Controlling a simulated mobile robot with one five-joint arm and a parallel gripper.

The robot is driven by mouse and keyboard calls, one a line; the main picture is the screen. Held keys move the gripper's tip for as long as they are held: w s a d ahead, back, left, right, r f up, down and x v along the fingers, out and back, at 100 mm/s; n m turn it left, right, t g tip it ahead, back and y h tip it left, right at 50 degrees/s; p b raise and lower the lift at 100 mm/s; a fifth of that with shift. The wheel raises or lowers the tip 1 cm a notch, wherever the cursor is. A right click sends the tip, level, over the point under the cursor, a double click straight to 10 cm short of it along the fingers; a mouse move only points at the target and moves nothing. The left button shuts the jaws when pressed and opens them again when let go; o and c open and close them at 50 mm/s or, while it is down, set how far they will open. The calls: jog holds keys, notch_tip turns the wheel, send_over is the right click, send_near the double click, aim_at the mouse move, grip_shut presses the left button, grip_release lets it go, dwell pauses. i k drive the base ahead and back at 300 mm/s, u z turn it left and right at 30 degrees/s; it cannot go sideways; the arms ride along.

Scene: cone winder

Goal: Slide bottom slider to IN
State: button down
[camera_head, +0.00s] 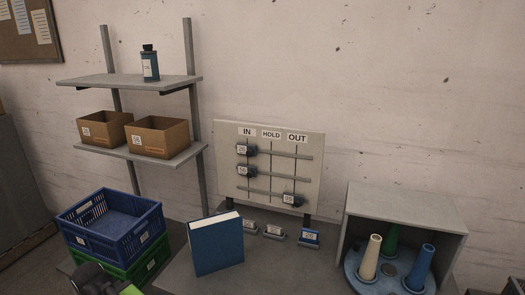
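A pale panel (229,140) stands upright at the back of the table, with labels IN, HOLD and OUT over three vertical lines. It has three horizontal rails. The top slider (244,150) and the middle slider (244,171) are at the left, under IN. The bottom slider (291,199) is at the right end of its rail, under OUT. A dark part with a bright green piece at the lower left edge seems to be my arm's end. It is far from the panel, and its fingers cannot be made out.
A blue book (217,246) stands on the table in front left of the panel. Several small labelled blocks (309,237) lie below it. At right, a grey open box (408,203) holds cones on a blue disc. Crates (150,233) stand at left, below shelves (130,80).

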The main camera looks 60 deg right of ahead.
aim_at(292, 201)
jog(key=z, duration=1.15)
jog(key=k, duration=0.6)
jog(key=z, duration=0.35)
jog(key=i, duration=0.5)
